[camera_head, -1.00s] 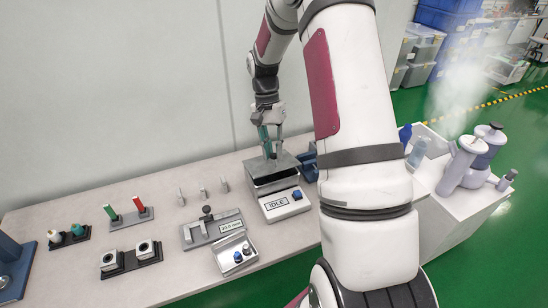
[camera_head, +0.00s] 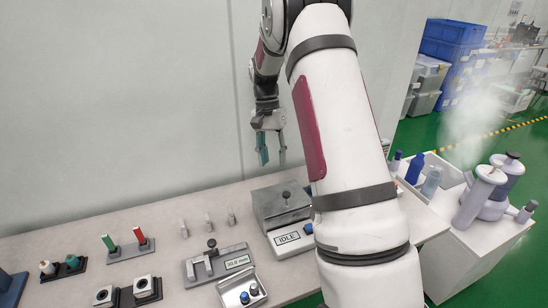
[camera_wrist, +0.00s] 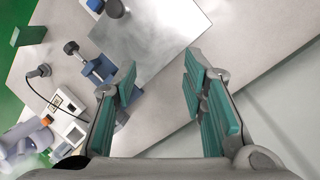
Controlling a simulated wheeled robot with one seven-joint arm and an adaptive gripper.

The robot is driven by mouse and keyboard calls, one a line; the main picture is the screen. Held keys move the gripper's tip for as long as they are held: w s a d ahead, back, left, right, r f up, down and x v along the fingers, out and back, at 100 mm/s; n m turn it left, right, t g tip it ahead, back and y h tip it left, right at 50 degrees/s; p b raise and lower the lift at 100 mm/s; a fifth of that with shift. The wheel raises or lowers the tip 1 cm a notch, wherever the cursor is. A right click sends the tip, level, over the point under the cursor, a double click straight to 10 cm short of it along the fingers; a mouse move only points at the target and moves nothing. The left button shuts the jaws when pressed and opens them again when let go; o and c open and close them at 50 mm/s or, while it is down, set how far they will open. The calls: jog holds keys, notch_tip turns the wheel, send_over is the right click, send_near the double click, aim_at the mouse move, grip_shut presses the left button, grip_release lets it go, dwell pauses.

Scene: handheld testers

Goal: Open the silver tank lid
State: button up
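The silver tank (camera_head: 267,222) stands on the workbench in the head view, with its label reading IDLE. Its lid (camera_head: 276,200) lies on top with a dark knob (camera_head: 286,195); no clear gap shows between them. In the wrist view a broad shiny metal surface, which looks like the lid (camera_wrist: 150,40), lies beyond my fingertips. My gripper (camera_head: 273,148) hangs above and slightly left of the tank, clear of the lid. Its green-padded fingers are spread with nothing between them, as the wrist view shows (camera_wrist: 160,72). My arm hides the tank's right side.
A caliper fixture (camera_head: 218,262) and a small metal tray (camera_head: 240,291) sit left of the tank. Red and green pegs (camera_head: 128,247) stand farther left. A blue clamp (camera_wrist: 100,70) is beside the tank. A white side table (camera_head: 480,245) holds steaming flasks. The wall is close behind.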

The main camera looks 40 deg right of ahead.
jog(key=shift+r, duration=0.15)
jog(key=v, duration=1.1)
jog(key=shift+w+r, duration=0.15)
jog(key=shift+r, duration=0.25)
